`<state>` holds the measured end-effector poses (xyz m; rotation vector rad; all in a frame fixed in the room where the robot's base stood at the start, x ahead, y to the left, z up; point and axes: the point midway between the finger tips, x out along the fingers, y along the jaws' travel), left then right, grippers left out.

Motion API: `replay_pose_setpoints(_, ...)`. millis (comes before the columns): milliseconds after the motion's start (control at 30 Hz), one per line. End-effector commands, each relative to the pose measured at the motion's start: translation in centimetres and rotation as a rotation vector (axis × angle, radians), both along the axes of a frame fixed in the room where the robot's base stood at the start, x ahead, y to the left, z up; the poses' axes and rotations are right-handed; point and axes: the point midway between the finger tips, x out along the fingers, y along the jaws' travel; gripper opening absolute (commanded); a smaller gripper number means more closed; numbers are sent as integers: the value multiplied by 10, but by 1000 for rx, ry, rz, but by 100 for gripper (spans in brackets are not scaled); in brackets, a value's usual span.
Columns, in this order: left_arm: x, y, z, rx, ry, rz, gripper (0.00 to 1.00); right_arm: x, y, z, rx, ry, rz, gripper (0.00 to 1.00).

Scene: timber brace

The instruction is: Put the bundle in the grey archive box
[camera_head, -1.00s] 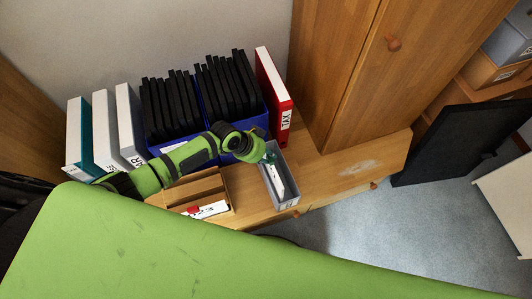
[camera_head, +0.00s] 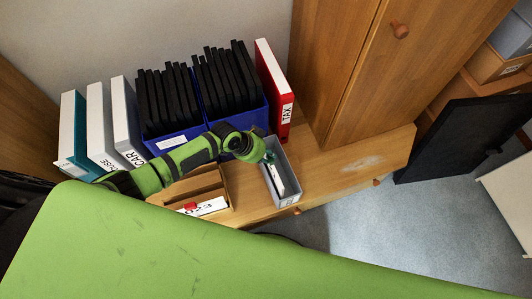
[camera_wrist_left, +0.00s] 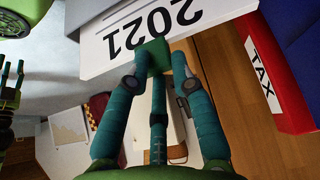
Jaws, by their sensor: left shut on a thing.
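The grey archive box (camera_head: 293,160) stands open on the low wooden unit, beside the red TAX binder. The bundle (camera_head: 276,181) shows in the head view as a narrow white piece inside the box's outline. My left gripper (camera_head: 268,158) is at the bundle's far end, over the box, and is shut on it. In the left wrist view the teal fingers (camera_wrist_left: 159,72) are close around a small green block, against a white face lettered 2021 (camera_wrist_left: 150,32). The fingers hide part of the bundle. I cannot tell whether it touches the box floor. My right gripper (camera_wrist_left: 12,88) shows only at the left edge.
A wooden rack (camera_head: 188,189) stands left of the box. Blue holders (camera_head: 172,141) with several black folders, white binders (camera_head: 103,130) and the red TAX binder (camera_head: 277,85) stand behind. A wooden cabinet (camera_head: 345,70) rises at the back right. The wooden top (camera_head: 350,165) right of the box is clear.

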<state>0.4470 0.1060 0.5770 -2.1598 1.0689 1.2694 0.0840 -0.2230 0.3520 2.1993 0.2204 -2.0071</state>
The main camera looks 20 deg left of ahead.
Motion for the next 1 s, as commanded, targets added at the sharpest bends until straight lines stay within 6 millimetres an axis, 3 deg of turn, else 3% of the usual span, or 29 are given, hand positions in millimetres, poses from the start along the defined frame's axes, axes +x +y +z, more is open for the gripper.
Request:
replay_pose_setpoints(700, 1, 0, -30, -2, -1, 0, 0, 0, 0, -27, 0, 0, 1, 40)
replay_pose_setpoints(1000, 1, 0, -32, -2, -1, 0, 0, 0, 0, -28, 0, 0, 1, 40)
